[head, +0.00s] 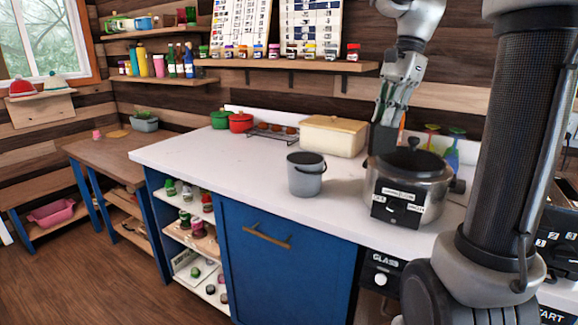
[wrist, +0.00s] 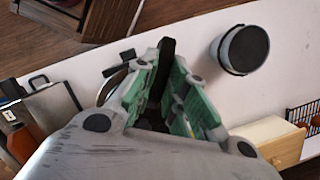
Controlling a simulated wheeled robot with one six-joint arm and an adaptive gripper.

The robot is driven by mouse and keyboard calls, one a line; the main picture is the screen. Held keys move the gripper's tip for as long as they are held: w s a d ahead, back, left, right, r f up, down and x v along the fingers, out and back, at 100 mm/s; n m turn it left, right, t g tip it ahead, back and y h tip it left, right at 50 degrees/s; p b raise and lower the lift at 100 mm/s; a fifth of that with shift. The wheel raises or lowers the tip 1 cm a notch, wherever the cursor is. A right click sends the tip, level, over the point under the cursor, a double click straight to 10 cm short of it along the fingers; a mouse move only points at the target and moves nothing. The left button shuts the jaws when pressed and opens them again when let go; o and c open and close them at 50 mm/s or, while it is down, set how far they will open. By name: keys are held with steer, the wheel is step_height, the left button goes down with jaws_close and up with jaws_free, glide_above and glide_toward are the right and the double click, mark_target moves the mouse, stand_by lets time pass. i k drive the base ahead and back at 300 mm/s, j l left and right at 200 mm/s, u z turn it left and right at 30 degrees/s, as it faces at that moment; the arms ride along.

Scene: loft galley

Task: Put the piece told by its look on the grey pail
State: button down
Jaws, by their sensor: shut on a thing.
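The grey pail (head: 306,178) stands upright on the white counter with a dark top and a handle at its side. It also shows in the wrist view (wrist: 243,50). My gripper (head: 388,115) is shut on a dark, flat-sided piece (head: 383,140), held above the counter to the right of the pail and by the cooker. In the wrist view the piece (wrist: 167,62) stands out between the green fingers of my gripper (wrist: 168,95). Its lower end and full shape are partly hidden.
A silver cooker (head: 433,190) with a black lid stands close below my gripper. A cream bread box (head: 332,136), a wire rack (head: 275,132) and red and green pots (head: 240,122) are behind the pail. The white counter (head: 215,155) left of the pail is clear.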

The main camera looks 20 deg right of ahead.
mark_target(305, 169)
steer(key=i+j+z, duration=0.2)
steer(key=i+j, duration=0.2)
steer(key=j, duration=0.25)
steer(key=i+j+z, duration=0.1)
steer(key=j, duration=0.25)
steer(key=i+j+z, duration=0.1)
steer(key=i+j, duration=0.15)
steer(key=j, duration=0.15)
